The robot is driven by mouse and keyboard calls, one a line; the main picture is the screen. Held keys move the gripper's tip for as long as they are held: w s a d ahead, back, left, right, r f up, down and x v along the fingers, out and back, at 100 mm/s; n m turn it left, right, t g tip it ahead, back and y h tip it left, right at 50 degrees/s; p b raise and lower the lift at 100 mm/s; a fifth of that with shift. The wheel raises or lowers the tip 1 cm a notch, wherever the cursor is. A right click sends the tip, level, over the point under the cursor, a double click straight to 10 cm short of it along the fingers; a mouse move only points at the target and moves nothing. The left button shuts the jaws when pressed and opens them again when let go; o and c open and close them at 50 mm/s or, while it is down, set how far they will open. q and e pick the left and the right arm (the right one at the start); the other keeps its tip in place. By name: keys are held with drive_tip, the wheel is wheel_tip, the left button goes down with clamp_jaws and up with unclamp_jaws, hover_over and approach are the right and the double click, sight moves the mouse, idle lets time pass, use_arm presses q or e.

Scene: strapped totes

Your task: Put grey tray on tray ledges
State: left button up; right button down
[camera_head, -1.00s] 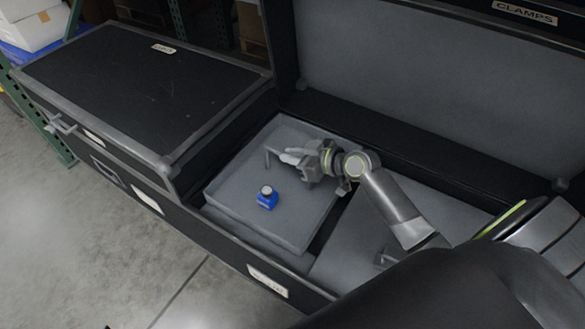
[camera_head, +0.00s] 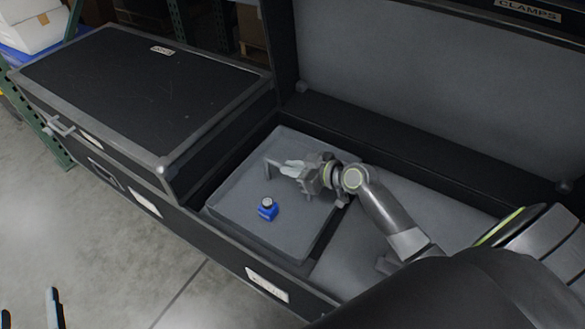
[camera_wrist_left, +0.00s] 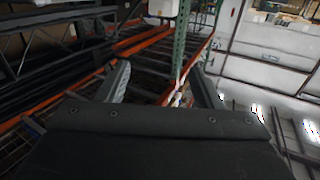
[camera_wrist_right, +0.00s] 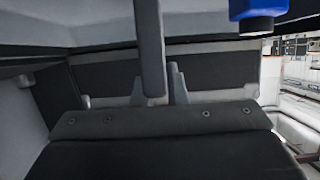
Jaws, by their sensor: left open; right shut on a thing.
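The grey tray (camera_head: 235,205) lies in the left part of the open black case, low between its walls, looking nearly level. A blue bottle-like object with a grey cap (camera_head: 267,209) stands on it and shows partly in the right wrist view (camera_wrist_right: 258,18). My right gripper (camera_head: 288,170) is shut on the tray's upright grey handle (camera_wrist_right: 150,45), which stands between the fingers. The tray ledges are hidden; I cannot tell whether the tray touches them. My left gripper (camera_head: 30,312) is open and empty, over the floor at the lower left.
A closed black case section (camera_head: 140,75) stands left of the tray. The raised grey-lined lid (camera_head: 420,80) rises behind. The case's front wall (camera_head: 225,258) borders the tray. A grey surface (camera_head: 400,195) lies right of the tray, under my right arm. Racking shows in the left wrist view (camera_wrist_left: 180,45).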

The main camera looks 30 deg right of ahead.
use_arm(q)
drive_tip(key=shift+r, duration=0.15)
use_arm(e)
drive_tip(key=shift+r, duration=0.1)
use_arm(q)
drive_tip(key=shift+r+t, duration=0.3)
drive_tip(key=shift+r, duration=0.05)
use_arm(e)
drive_tip(key=c, duration=1.5)
unclamp_jaws()
drive_tip(key=shift+o, duration=0.2)
